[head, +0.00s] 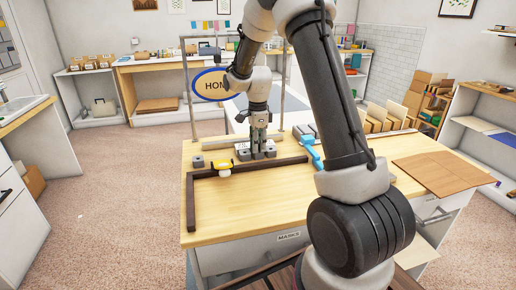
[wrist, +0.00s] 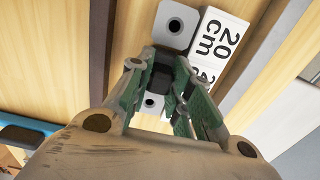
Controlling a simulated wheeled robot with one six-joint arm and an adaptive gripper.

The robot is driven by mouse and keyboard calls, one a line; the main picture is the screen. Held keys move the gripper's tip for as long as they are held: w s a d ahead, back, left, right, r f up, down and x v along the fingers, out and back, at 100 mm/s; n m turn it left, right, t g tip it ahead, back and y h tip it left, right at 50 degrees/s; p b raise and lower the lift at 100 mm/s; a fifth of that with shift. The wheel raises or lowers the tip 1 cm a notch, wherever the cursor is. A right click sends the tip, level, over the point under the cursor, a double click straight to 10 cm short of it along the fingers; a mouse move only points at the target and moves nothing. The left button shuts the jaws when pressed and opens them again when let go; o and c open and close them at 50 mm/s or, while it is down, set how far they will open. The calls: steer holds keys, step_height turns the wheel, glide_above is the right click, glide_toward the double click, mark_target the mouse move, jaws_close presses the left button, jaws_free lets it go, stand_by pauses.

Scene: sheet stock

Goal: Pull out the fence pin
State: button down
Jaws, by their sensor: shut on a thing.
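My gripper (head: 258,145) points down at the far middle of the wooden table, over small grey blocks. In the wrist view my gripper (wrist: 165,82) has its green-padded fingers closed on a dark piece, which looks like the fence pin (wrist: 162,76). The piece sits over a light grey block with a round hole (wrist: 152,103). Another grey block with a hole (wrist: 175,24) lies beside it, next to a white "20 cm" label (wrist: 222,37). The pin's lower end is hidden, so I cannot tell how deep it sits. In the head view the fingers hide the pin.
A dark L-shaped fence (head: 191,205) runs along the table's left and far part. A yellow-and-white item (head: 222,167) sits by its corner. A blue tool (head: 309,149) lies right of my gripper. A brown sheet (head: 440,172) lies at right.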

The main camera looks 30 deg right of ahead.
steer(key=shift+r, duration=2.7)
